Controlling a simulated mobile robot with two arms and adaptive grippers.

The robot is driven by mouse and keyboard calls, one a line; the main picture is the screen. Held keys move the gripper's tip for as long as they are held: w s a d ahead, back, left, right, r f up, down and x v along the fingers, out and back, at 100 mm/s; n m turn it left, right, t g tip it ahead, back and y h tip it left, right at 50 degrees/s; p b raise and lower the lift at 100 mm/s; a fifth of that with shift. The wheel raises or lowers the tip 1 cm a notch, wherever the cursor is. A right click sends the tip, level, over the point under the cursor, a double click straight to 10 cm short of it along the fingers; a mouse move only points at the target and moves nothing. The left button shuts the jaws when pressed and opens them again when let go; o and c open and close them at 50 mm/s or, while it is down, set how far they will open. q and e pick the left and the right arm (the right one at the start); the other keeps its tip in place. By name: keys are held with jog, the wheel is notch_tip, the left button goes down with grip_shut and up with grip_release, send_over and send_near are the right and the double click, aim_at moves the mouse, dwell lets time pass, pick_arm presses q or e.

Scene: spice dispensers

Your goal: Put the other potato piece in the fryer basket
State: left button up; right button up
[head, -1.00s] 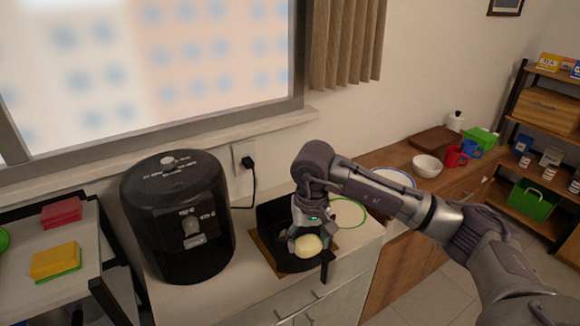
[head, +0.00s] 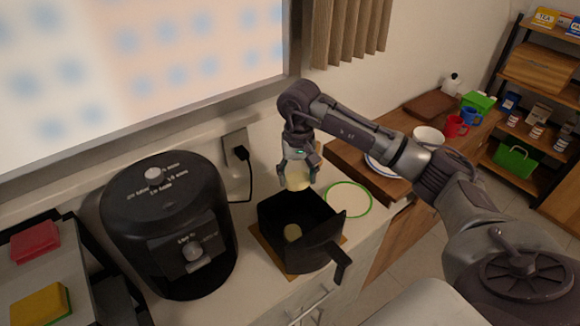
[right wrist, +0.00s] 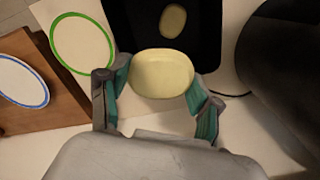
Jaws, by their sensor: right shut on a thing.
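My right gripper (head: 299,172) is shut on a pale yellow potato piece (head: 298,179), held above the back edge of the black fryer basket (head: 318,252). The held piece also shows between the fingers in the right wrist view (right wrist: 162,74). Another potato piece (head: 292,232) lies inside the basket; it shows in the right wrist view too (right wrist: 173,21). The basket stands on a brown board (head: 258,246) on the counter, its handle toward the front. My left gripper is not in view.
The black air fryer (head: 168,230) stands left of the basket. A green-rimmed plate (head: 349,199) lies to its right. A blue-rimmed plate (head: 380,168), white bowl (head: 429,136) and red mug (head: 455,127) are on the wooden cabinet farther right. Sponges lie at the left.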

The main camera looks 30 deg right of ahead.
aim_at(301, 181)
jog(key=f, duration=0.1)
jog(key=s+f+b, duration=0.1)
jog(key=shift+s+f, duration=0.3)
jog(key=shift+f, duration=0.1)
jog(key=f, duration=0.1)
jog(key=f+b, duration=0.1)
jog(key=shift+w+f, duration=0.3)
jog(key=o, duration=1.2)
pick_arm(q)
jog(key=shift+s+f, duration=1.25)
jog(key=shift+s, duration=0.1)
pick_arm(e)
jog(key=shift+r, duration=0.15)
notch_tip(301, 181, up, 12)
jog(key=shift+f, duration=0.1)
